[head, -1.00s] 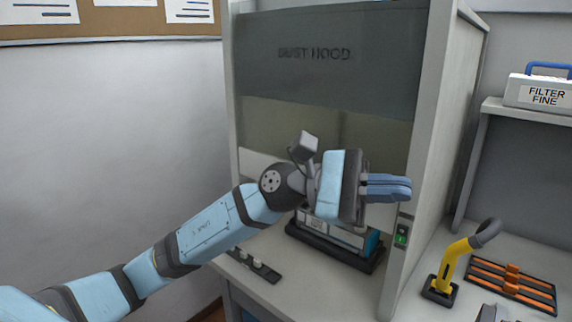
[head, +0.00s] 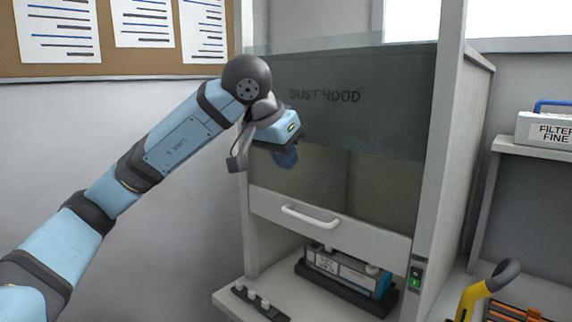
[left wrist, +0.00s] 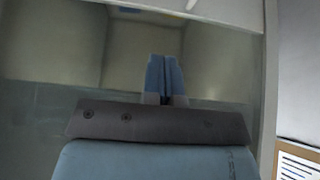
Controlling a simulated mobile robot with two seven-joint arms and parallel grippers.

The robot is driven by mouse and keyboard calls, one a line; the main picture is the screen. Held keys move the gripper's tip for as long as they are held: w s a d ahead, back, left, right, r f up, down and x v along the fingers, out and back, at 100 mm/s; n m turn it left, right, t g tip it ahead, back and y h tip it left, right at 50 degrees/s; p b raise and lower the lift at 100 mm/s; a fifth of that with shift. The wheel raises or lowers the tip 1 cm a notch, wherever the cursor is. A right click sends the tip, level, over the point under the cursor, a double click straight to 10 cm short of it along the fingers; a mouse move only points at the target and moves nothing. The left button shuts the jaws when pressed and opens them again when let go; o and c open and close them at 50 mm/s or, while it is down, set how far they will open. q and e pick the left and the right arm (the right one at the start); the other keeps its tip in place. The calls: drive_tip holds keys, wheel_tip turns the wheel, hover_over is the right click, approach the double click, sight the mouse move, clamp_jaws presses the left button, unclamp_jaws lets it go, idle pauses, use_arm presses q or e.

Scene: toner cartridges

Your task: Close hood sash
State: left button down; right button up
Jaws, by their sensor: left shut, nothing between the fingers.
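The dust hood's sash (head: 375,200) is a glass pane with a pale bottom rail (head: 355,231) and a white bar handle (head: 310,217). The rail hangs partway down, with an open gap below it. My left gripper (head: 285,158) is shut and empty, in front of the glass, above and left of the handle. Its closed blue fingers also show in the left wrist view (left wrist: 164,76), against the glass area; I cannot tell whether they touch it. My right gripper is not in view.
A toner cartridge (head: 345,268) sits in a black tray inside the hood. A dark strip with white knobs (head: 258,303) lies at the hood's front left. A green switch (head: 415,283) is on the right post. A yellow-handled tool (head: 472,298) stands at right.

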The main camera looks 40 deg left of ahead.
use_arm(q)
hover_over(296, 215)
drive_tip(key=w, duration=0.1)
wheel_tip(296, 215, down, 7)
drive_tip(key=shift+r+b, duration=0.2)
drive_tip(key=shift+b, duration=0.2)
drive_tip(key=shift+s+f, duration=0.2)
drive_tip(key=shift+f, duration=0.4)
drive_tip(key=shift+s+f, duration=0.15)
drive_tip(key=shift+f, duration=0.45)
drive_tip(key=shift+s+f, duration=0.15)
drive_tip(key=shift+f, duration=0.35)
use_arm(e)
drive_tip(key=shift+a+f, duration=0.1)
use_arm(q)
drive_tip(key=shift+b, duration=0.3)
